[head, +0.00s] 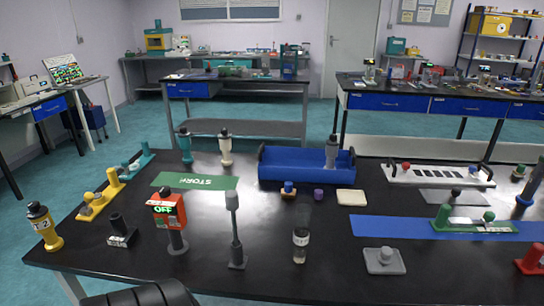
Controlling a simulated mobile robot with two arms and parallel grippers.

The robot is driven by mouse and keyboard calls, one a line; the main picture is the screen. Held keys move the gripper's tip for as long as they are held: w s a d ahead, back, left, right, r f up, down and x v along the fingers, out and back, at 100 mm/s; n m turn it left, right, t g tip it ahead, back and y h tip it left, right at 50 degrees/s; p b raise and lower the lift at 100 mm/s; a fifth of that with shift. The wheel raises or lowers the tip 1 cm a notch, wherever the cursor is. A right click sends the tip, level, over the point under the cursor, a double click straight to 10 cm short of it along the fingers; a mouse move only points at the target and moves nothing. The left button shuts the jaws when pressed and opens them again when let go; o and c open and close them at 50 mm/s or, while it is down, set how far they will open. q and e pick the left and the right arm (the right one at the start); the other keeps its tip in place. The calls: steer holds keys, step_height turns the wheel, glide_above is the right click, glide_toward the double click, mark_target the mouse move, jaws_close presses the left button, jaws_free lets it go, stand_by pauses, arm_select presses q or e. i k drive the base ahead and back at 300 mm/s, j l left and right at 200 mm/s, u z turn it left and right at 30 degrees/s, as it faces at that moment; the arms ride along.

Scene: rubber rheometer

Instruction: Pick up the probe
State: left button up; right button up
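No object here is labelled as the probe, and I cannot tell for sure which one it is. A slim grey upright piece with a pale cylindrical top (233,202) stands on a small square base near the front middle of the black table. A red box reading "OFF" (166,210) stands on a grey post to its left. A clear tube with a white label (301,238) stands upright to its right. Neither of my grippers shows in the head view. Only a dark rounded part, probably mine, shows at the bottom edge.
A blue open bin (300,168) sits at the back with a grey bottle in it. A green "STORE" mat (195,182) lies left of it. A yellow-and-black bottle (43,226) stands at the left edge. A grey block (384,262) lies front right. The black table (270,205) has bare patches between things.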

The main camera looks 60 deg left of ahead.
mark_target(231, 196)
steer(key=u, duration=2)
